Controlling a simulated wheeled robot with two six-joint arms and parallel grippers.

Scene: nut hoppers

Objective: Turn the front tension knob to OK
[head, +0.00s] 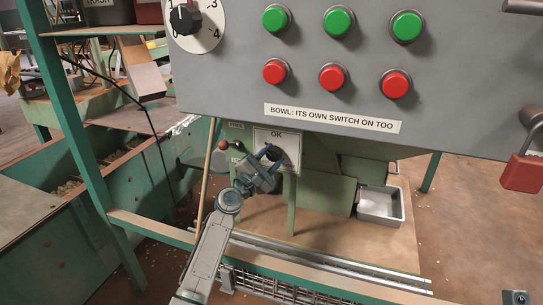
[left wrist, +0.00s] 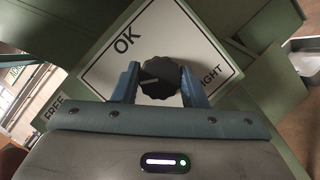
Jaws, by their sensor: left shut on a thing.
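The front tension knob (left wrist: 160,77) is black and ridged, with a pale pointer line. In the left wrist view the line points left, between OK and FREE. The plate (head: 292,158) also shows in the head view, below the grey panel, with OK at its top. My left gripper (head: 266,163) is shut on the knob, with one blue finger on each side of it; the fingers show in the left wrist view (left wrist: 160,88).
A grey panel (head: 230,80) with green and red buttons and a dial (head: 197,22) overhangs the plate. A red-tipped lever (head: 224,145) stands left of it. A metal tray (head: 381,206) is at right, and a green rail (head: 160,228) runs below my left arm.

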